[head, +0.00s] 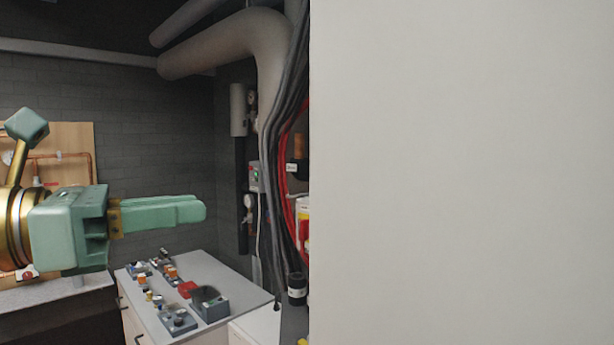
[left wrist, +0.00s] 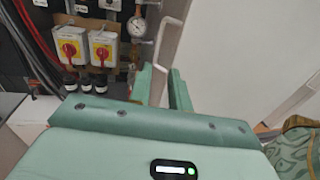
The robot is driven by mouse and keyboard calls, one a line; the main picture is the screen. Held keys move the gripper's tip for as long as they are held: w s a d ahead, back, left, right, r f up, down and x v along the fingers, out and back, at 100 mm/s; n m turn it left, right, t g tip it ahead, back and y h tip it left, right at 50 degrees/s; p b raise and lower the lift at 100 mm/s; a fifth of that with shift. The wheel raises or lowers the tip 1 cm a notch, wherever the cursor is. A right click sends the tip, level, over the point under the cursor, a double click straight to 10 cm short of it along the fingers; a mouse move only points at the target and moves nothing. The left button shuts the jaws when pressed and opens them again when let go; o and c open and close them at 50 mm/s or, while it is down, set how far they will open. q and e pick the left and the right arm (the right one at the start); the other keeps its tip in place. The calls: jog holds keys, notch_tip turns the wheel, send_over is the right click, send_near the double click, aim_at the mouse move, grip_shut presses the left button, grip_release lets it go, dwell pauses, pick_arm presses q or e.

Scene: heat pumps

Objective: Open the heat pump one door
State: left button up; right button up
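A large, plain white panel (head: 460,170) fills the right half of the head view. It looks like the heat pump's door or side, but I cannot tell which. My right gripper is out of view.
A grey-white cabinet top (head: 235,270) below my left gripper holds several small parts. Pipes and cables (head: 285,130) run down beside the panel. Red-and-yellow switches (left wrist: 103,52) and a gauge (left wrist: 137,26) are on the wall. A wooden board (head: 75,140) stands at the left.

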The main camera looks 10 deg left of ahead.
pick_arm(q)
jog(key=p+x, duration=0.3)
jog(key=x, duration=1.3)
jog(key=shift+w+f, duration=0.1)
grip_shut()
